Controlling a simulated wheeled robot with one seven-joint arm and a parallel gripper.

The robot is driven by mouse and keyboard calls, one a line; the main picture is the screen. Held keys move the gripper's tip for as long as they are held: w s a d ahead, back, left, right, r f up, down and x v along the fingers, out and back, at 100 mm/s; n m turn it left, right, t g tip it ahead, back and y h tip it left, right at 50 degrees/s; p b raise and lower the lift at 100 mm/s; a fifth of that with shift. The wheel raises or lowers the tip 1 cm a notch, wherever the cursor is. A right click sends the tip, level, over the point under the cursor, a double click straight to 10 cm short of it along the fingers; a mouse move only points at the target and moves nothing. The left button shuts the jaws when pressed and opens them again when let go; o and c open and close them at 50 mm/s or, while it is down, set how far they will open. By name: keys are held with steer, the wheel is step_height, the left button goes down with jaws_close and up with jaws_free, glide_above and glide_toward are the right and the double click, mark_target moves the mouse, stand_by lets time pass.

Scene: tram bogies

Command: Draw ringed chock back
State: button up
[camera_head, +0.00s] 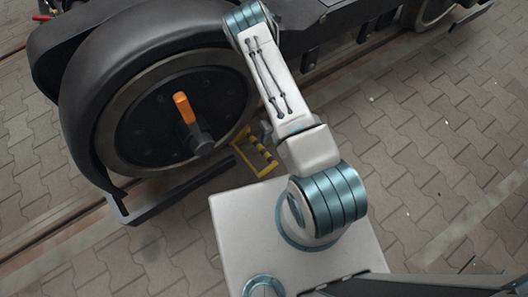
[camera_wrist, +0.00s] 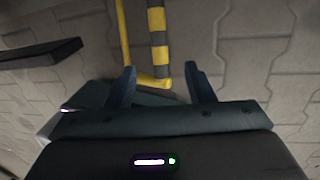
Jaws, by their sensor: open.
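A yellow frame with a black-and-yellow striped bar (camera_head: 264,154) lies on the paving at the right foot of the big wheel (camera_head: 170,115). I take it to be part of the chock; I cannot make out a ring. In the wrist view the striped bar (camera_wrist: 158,45) runs between the fingertips of my gripper (camera_wrist: 160,72), which is open. A plain yellow bar (camera_wrist: 123,35) runs left of it, and the two join at a yellow corner low between the fingers. I cannot tell if the fingers touch the bar.
The wheel has a black fender and an orange handle (camera_head: 184,107) at its hub. A dark bar (camera_head: 165,200) sits low before the wheel, close to the yellow frame. A dark beam (camera_wrist: 40,54) shows at left in the wrist view. Open paving (camera_head: 440,150) lies to the right.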

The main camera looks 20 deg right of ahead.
mark_target(265, 151)
steer(key=a+f+b, duration=0.1)
steer(key=f, duration=0.3)
steer(key=f+b, duration=0.2)
steer(key=f, duration=0.3)
steer(key=a+f+b, duration=0.1)
steer(key=f, duration=0.3)
steer(key=shift+s+a+f+b, duration=0.3)
steer(key=shift+s+a+f, duration=0.05)
steer(key=shift+s, duration=0.05)
